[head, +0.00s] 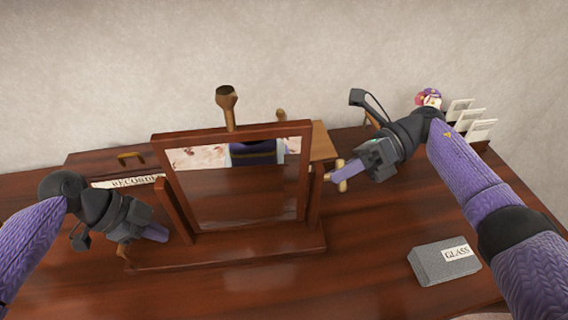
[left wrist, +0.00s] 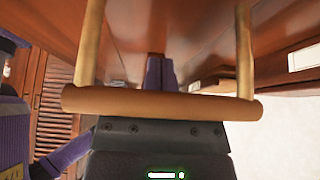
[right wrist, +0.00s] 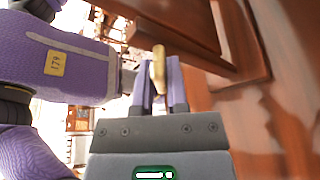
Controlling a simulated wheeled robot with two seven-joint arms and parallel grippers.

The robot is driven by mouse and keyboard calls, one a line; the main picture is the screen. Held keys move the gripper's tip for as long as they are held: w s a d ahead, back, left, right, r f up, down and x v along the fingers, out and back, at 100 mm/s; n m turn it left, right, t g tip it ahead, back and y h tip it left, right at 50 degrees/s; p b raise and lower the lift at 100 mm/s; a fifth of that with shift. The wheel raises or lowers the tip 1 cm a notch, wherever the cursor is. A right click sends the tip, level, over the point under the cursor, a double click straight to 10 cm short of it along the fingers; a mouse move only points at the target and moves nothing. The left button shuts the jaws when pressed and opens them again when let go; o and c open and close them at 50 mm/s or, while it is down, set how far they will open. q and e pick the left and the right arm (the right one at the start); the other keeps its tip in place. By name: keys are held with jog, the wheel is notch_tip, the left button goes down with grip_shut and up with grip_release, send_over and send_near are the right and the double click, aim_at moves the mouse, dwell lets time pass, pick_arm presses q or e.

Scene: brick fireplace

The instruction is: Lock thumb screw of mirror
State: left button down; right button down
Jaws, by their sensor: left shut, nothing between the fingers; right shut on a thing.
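The mirror (head: 250,190) stands upright in a dark wooden frame on its base (head: 230,252) in the middle of the table. A brass-coloured thumb screw (head: 349,169) is by the right side of the mirror stand. My right gripper (head: 335,176) is shut on this thumb screw, which also shows between the purple fingers in the right wrist view (right wrist: 158,68). My left gripper (head: 165,235) is shut and empty beside the left post of the stand. In the left wrist view its closed fingers (left wrist: 160,75) show beyond a tan bar. Any left-side thumb screw is hidden.
A grey block labelled GLASS (head: 444,261) lies at the right of the table. A label reading RECORD (head: 125,182) is behind my left arm. A tan U-shaped handle (left wrist: 160,103) crosses close in the left wrist view.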

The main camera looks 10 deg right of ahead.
jog(key=m+g+y, duration=0.1)
jog(key=m, duration=0.2)
jog(key=shift+f+m+g+y, duration=0.1)
jog(key=shift+m+g+y, duration=0.3)
jog(key=shift+m, duration=0.55)
jog(key=shift+f+m+g+y, duration=0.1)
jog(key=shift+m+g+y, duration=0.25)
jog(key=shift+m, duration=0.6)
jog(key=c, duration=0.6)
grip_release()
jog(key=shift+c, duration=0.2)
notch_tip(320, 180, up, 10)
jog(key=shift+w+r, duration=0.1)
